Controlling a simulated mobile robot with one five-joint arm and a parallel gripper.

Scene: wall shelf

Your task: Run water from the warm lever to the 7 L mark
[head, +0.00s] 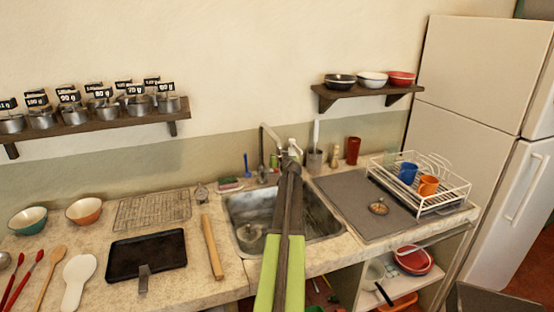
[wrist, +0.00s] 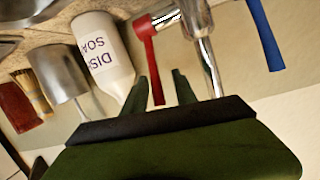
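A metal faucet (head: 267,134) stands behind the sink (head: 232,210). Its red lever (wrist: 150,55) shows in the wrist view and hangs between my fingers; in the head view my arm hides it. The blue lever (wrist: 263,35) is to the right in the wrist view and also shows in the head view (head: 247,165). My gripper (wrist: 160,92) is open, its two fingers apart around the red lever's end; contact cannot be told. A metal pot (head: 250,236) sits in the sink. No litre mark is readable and no running water is visible.
A white dish soap bottle (wrist: 103,55) stands close beside my gripper, with a grey cup (wrist: 55,72) beyond it. A drying rack (head: 448,195) with cups is right of the sink. A rolling pin (head: 212,248) and a black tray (head: 125,258) lie on the left counter.

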